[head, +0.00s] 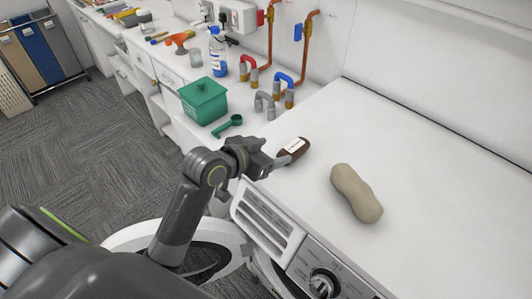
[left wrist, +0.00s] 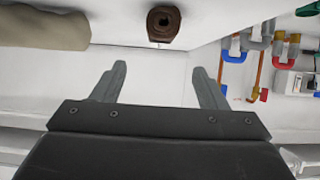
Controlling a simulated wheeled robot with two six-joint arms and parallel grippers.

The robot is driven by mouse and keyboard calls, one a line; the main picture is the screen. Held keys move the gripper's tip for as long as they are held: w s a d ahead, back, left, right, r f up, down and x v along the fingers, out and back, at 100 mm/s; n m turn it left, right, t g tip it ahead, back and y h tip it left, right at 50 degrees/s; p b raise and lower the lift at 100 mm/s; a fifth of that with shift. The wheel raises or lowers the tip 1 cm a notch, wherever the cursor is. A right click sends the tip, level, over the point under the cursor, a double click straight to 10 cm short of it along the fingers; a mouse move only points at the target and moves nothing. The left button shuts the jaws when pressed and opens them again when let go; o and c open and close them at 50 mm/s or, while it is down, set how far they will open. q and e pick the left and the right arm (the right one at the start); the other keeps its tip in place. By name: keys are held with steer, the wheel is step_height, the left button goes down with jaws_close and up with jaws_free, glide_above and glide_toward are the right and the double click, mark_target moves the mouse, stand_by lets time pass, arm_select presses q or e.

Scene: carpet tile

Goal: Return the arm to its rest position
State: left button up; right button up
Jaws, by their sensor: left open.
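My left arm reaches in from the left in the head view, and its gripper (head: 280,161) is over the front edge of the white counter. In the left wrist view the two fingers (left wrist: 160,82) are spread apart with nothing between them. A brown object with a white part (head: 293,150) lies on the counter just beyond the fingers in the head view. Its brown end with a dark hole (left wrist: 163,24) shows apart from the fingers in the left wrist view. My right gripper is not in view.
A beige rounded roll (head: 356,193) lies on the counter to the right. A green box (head: 204,101), green scoop (head: 228,126), spray bottle (head: 217,52) and pipes with valves (head: 271,62) stand beyond. A white front-loading machine (head: 268,221) with its door open is below.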

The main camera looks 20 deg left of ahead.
arm_select(q)
steer(key=shift+s+a+r, duration=0.15)
steer(key=shift+s+r, duration=0.15)
steer(key=shift+s, duration=0.3)
steer(key=s+a+f+n+g+y, duration=0.25)
steer(key=s+a+f+g, duration=0.2)
steer(key=s+f, duration=0.6)
steer(key=s+a+f+n+g+y, duration=0.2)
steer(key=s+a+f+g+y, duration=0.25)
steer(key=s, duration=1.15)
step_height(320, 180, down, 30)
steer(key=a+h+b, duration=0.1)
steer(key=a+b, duration=0.1)
steer(key=b, duration=0.2)
steer(key=s+d+f+g+b, duration=0.1)
steer(key=s+f+b, duration=0.2)
steer(key=s+f, duration=1.1)
step_height(320, 180, down, 4)
steer(key=shift+s+d+g+h, duration=0.3)
